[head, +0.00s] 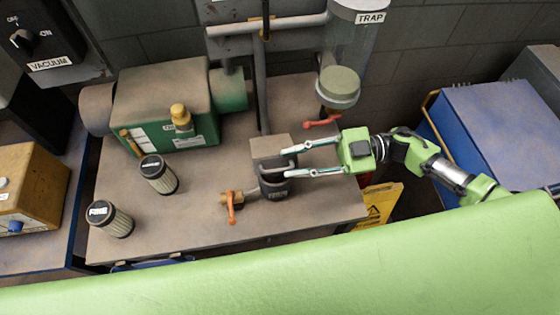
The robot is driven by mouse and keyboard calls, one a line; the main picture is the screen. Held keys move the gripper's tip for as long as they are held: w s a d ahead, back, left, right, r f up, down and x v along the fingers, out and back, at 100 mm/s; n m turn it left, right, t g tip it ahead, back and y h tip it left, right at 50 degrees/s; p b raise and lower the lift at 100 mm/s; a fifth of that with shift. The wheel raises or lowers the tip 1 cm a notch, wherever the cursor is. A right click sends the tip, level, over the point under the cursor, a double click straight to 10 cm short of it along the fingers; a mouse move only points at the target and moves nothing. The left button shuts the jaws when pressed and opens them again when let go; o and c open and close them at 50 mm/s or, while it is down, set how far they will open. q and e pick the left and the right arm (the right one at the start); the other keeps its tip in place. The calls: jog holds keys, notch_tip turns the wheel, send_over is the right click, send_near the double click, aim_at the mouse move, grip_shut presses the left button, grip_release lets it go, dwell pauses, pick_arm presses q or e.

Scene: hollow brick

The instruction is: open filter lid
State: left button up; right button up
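The filter housing (275,187) is a dark canister standing on the grey-brown bench. Its lid (270,146) is a grey-brown block on top, and a bar handle (272,168) shows on its near side. The lid looks down on the housing. My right gripper (287,161) reaches in from the right with its two fingers spread apart. The fingertips are at the right side of the lid and handle, one by the lid's edge and one by the handle. I cannot tell whether they touch. My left gripper is not in view.
Two filter cartridges (158,174) (110,219) stand on the bench (190,215) at the left. A green pump (165,105) stands behind them. An orange-handled valve (231,206) sits left of the housing. A clear trap (347,60) hangs behind, and a vertical pipe (262,95) rises behind the lid.

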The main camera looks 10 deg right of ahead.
jog(key=d, duration=0.8)
jog(key=shift+d, duration=0.1)
